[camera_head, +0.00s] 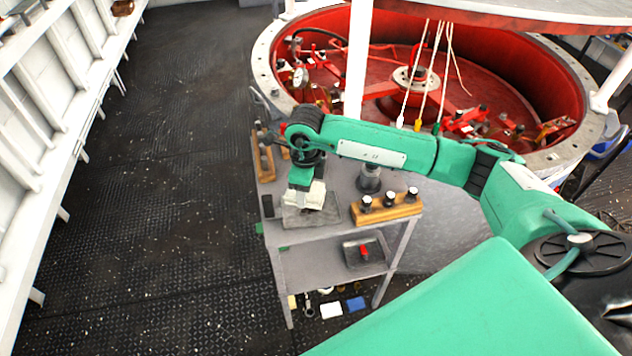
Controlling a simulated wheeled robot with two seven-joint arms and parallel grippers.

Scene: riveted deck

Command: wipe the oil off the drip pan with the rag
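The drip pan (291,221) is a shallow grey tray on the top of a grey cart. The rag (310,198) is a pale, bunched cloth at the pan's far part. My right gripper (301,183) points down at the rag, at the end of the green arm from the right. It appears shut on the rag, though the fingertips are largely hidden in the cloth. The rag appears to touch the pan. I cannot make out the oil; the rag and gripper cover part of the pan. My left gripper is not in view.
Another wooden block (265,160) and a dark flat item (267,206) lie left. A large red round machine (480,75) is behind. Deck (160,220) at left is clear.

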